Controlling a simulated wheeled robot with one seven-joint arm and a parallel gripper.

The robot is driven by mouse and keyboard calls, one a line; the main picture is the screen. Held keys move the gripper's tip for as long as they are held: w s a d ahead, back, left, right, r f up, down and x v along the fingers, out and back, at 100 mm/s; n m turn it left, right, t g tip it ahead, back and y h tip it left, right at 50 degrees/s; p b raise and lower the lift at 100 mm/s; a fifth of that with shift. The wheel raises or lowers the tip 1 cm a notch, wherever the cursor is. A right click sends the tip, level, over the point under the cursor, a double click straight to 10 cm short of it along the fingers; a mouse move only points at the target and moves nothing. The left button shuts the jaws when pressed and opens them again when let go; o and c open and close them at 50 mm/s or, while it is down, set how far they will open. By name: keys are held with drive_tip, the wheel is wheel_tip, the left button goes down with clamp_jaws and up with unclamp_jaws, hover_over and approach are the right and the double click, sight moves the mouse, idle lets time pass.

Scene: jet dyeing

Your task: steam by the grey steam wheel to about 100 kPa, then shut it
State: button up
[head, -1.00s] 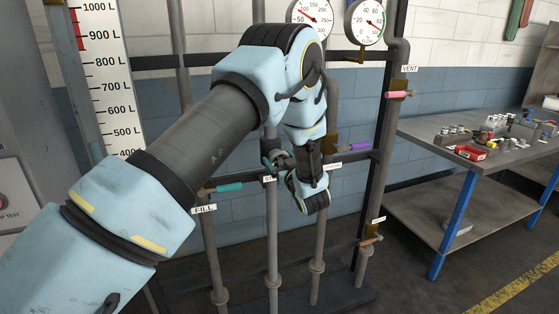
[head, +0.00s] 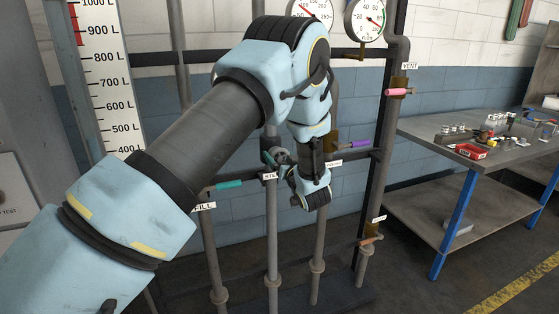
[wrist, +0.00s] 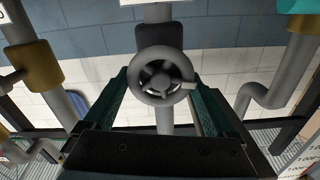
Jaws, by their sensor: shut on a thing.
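The grey steam wheel (wrist: 160,75) is a small round handwheel with spokes, on a vertical pipe. In the wrist view it sits between the two dark teal fingers of my gripper (wrist: 161,84), which is shut on its rim from both sides. In the head view my gripper (head: 271,159) is at the pipe in the middle of the rack, and my wrist hides most of the wheel. A pressure gauge (head: 316,10) is cut off at the top of the head view; its exact reading is too small to tell.
A second dial (head: 366,20) hangs to its right. A teal handle (head: 229,184), a purple handle (head: 359,144), a pink handle (head: 397,92) and an orange handle (head: 371,239) are on nearby pipes. A level scale (head: 105,75) stands left. A workbench (head: 420,131) is right.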

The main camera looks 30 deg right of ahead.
drive_tip(key=m, duration=0.3)
drive_tip(key=shift+d+m+b, duration=0.15)
drive_tip(key=shift+m+b, duration=0.15)
drive_tip(key=shift+m, duration=0.1)
drive_tip(key=m, duration=0.4)
drive_tip(key=shift+s+d+f+m, duration=0.1)
drive_tip(key=shift+m, duration=0.2)
drive_tip(key=m+p, duration=0.1)
drive_tip(key=m, duration=0.3)
drive_tip(key=shift+f, duration=0.1)
drive_tip(key=shift+d+f+m, duration=0.1)
drive_tip(key=shift+f+m, duration=0.05)
drive_tip(key=shift+m, duration=1.65)
drive_tip(key=shift+p, duration=0.3)
drive_tip(key=o, duration=1)
drive_tip(key=shift+o, duration=0.2)
drive_tip(key=s+a+b, duration=0.1)
drive_tip(key=s+b, duration=0.3)
drive_tip(key=s, duration=0.6)
drive_tip(key=shift+s+a, duration=0.2)
drive_tip(key=shift+s, duration=0.15)
